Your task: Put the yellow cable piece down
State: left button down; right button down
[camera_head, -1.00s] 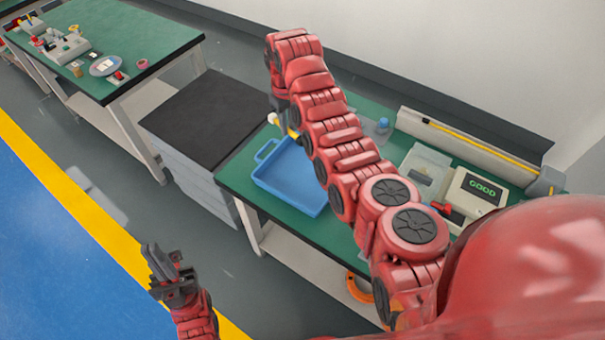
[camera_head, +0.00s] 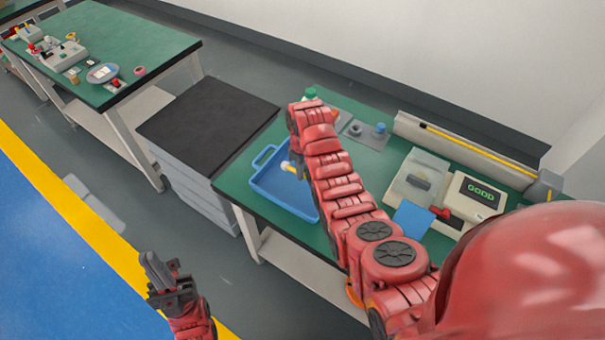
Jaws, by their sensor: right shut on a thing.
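The yellow cable piece (camera_head: 288,167) shows as a small pale-ended bit just left of my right arm's end, above the blue tray (camera_head: 268,196). My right gripper (camera_head: 297,168) is mostly hidden behind its own red arm. It is shut on the cable piece, over the tray's upper right part. Whether the piece touches the tray cannot be told. My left gripper (camera_head: 165,272) hangs over the floor at lower left, away from the tables. Its jaw gap is not clear.
The green table (camera_head: 238,190) carries the tray, a device reading GOOD (camera_head: 474,196), a clear-lidded box (camera_head: 418,180) and a blue sheet (camera_head: 412,217). A dark-topped cabinet (camera_head: 205,120) stands left of it. Another green table (camera_head: 130,50) is at upper left.

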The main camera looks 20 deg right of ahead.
notch_tip(320, 180, down, 2)
jog(key=shift+f, duration=0.2)
jog(key=shift+f, duration=0.2)
jog(key=c, duration=0.8)
grip_release()
